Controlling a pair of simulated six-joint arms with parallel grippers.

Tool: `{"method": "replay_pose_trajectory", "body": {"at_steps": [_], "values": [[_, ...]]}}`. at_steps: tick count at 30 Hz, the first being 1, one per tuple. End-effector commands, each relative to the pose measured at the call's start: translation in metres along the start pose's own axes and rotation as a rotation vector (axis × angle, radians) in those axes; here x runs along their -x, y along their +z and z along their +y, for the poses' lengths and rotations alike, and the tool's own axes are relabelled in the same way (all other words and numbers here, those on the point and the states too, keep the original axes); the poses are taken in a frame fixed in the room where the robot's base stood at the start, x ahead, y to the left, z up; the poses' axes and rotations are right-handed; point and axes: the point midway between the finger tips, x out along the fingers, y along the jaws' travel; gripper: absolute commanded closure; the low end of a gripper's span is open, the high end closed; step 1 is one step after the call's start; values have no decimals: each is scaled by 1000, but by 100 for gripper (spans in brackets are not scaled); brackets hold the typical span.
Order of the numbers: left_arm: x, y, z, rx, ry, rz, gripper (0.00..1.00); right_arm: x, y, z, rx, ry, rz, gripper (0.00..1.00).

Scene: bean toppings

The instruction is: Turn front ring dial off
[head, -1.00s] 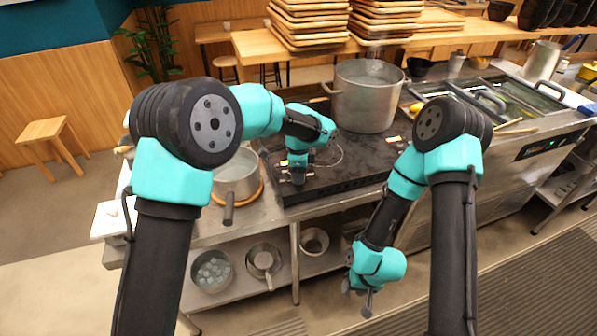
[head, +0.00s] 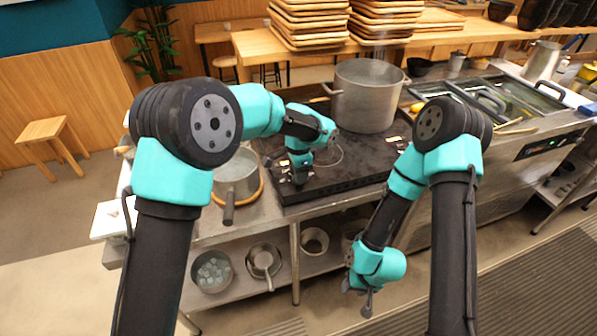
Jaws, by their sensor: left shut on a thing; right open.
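The black cooktop (head: 345,186) lies on the steel counter, with a ring outline on its surface near my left gripper. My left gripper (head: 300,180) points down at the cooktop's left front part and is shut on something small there. The front ring dial is hidden behind the gripper, so I cannot make it out. My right gripper (head: 366,302) hangs low in front of the counter, open and empty, away from the cooktop.
A large steel pot (head: 366,98) stands at the back of the cooktop. A saucepan (head: 236,178) sits on a round wooden mat left of the cooktop. Pans and bowls (head: 212,271) stand on the shelf below. Stacked wooden trays (head: 308,22) are behind.

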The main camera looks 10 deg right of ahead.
Motion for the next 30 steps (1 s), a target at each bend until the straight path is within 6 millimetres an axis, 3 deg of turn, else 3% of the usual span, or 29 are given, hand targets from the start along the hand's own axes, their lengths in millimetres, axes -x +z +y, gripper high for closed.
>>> {"method": "replay_pose_trajectory", "body": {"at_steps": [30], "values": [[1, 0, 0, 948, -1, 1, 79, 0, 0, 0, 0, 0, 0, 57]]}}
